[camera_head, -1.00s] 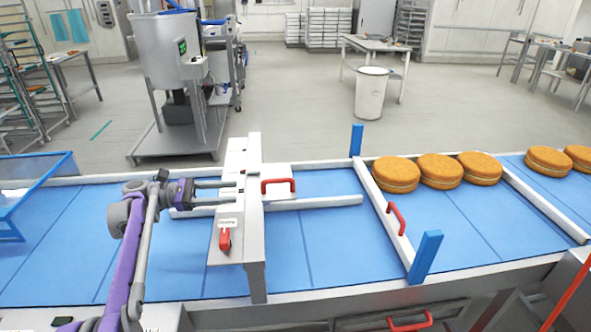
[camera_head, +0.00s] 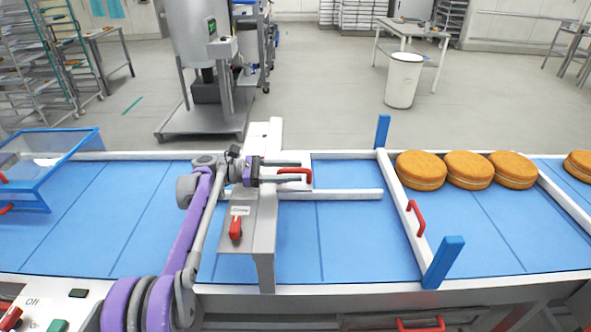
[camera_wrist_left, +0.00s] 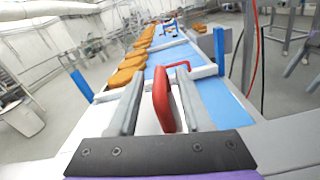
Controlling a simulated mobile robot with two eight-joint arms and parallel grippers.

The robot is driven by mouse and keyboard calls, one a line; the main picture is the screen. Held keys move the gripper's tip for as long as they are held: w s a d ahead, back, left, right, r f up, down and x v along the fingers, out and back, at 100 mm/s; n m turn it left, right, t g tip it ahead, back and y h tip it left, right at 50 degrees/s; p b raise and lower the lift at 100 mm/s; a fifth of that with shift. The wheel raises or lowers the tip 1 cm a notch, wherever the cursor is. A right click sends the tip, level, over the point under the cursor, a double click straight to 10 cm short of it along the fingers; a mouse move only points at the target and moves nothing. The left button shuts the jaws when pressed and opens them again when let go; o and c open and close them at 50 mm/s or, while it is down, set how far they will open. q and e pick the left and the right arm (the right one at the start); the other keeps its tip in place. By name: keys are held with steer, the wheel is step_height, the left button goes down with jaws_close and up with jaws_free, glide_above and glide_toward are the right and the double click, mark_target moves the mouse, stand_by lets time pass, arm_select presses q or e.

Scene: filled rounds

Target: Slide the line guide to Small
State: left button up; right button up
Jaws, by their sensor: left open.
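The line guide's long pale rail (camera_head: 345,194) lies along the blue belt, with a red handle (camera_head: 296,171) on a white plate at its back edge. A grey bridge (camera_head: 262,212) stands across the belt over it, with a red lever (camera_head: 236,228) and a small label too small to read. My left gripper (camera_head: 303,172) reaches over the bridge to the handle. In the left wrist view the red handle (camera_wrist_left: 163,98) stands between the two open fingers, which are not closed on it. No Small mark can be read. My right gripper is not in view.
A white cross rail (camera_head: 402,205) with a red handle and blue posts (camera_head: 443,262) crosses the belt to the right. Several round cakes (camera_head: 421,170) stand beyond it. A blue clear-sided bin (camera_head: 45,170) is at the left.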

arm_select(q)
steer(key=shift+d, duration=0.65)
jaws_close()
stand_by(1.0)
